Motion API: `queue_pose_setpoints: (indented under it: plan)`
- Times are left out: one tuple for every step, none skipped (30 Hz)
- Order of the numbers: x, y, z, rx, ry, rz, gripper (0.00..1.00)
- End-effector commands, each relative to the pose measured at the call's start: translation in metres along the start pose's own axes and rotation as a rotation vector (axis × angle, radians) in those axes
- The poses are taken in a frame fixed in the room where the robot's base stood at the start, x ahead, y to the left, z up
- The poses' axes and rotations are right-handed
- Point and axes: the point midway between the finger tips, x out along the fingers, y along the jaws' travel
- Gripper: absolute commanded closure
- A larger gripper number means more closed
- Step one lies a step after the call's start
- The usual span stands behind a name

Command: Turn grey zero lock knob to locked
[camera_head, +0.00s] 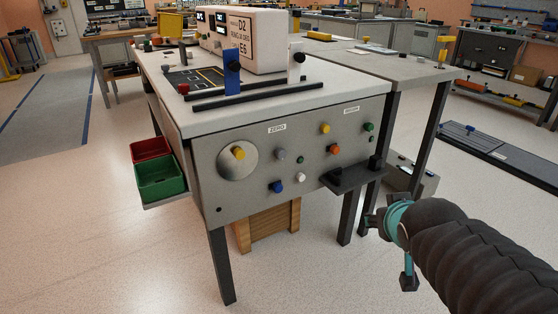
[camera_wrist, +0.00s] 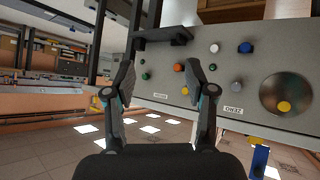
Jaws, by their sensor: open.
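The grey zero lock knob (camera_head: 280,153) is a small round knob on the grey front panel (camera_head: 230,194), just below the ZERO label (camera_head: 277,128). It stands right of a silver disc with a yellow knob (camera_head: 238,153). Its lock position cannot be read. In the wrist view the panel appears upside down, with the grey knob (camera_wrist: 236,85) right of my fingers. My gripper (camera_head: 390,246) is at the lower right in the head view, apart from the panel. In the wrist view my gripper (camera_wrist: 162,74) is open and empty, its two fingers spread.
Near the grey knob are a blue knob (camera_head: 277,187), a white knob (camera_head: 301,177) and a small green one (camera_head: 301,160). Yellow, orange and green knobs sit farther right. A dark shelf (camera_head: 350,177) juts out at the panel's lower right. Floor in front is clear.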

Motion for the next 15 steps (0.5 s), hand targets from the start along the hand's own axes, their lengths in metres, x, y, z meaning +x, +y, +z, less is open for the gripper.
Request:
queue_pose_setpoints:
  plan:
    - [0.019,-0.004,-0.008,-0.029,0.054,-0.004,0.45]
    - [0.027,-0.006,-0.016,-0.048,0.095,-0.009,0.45]
    - [0.038,-0.01,-0.027,-0.07,0.148,-0.019,0.45]
    - [0.045,-0.013,-0.034,-0.086,0.187,-0.03,0.45]
    - [0.052,-0.018,-0.041,-0.104,0.225,-0.046,0.45]
    - [0.061,-0.023,-0.051,-0.126,0.281,-0.056,0.45]
    - [0.067,-0.028,-0.057,-0.141,0.321,-0.07,0.45]
    - [0.073,-0.034,-0.063,-0.158,0.359,-0.09,0.45]
    - [0.081,-0.043,-0.07,-0.179,0.409,-0.119,0.45]
    - [0.086,-0.05,-0.074,-0.194,0.446,-0.144,0.45]
    - [0.09,-0.057,-0.078,-0.208,0.483,-0.17,0.45]
    - [0.095,-0.067,-0.082,-0.224,0.528,-0.206,0.45]
    - [0.098,-0.075,-0.084,-0.236,0.561,-0.234,0.45]
    - [0.101,-0.082,-0.086,-0.246,0.592,-0.263,0.45]
    - [0.103,-0.091,-0.088,-0.256,0.63,-0.301,0.45]
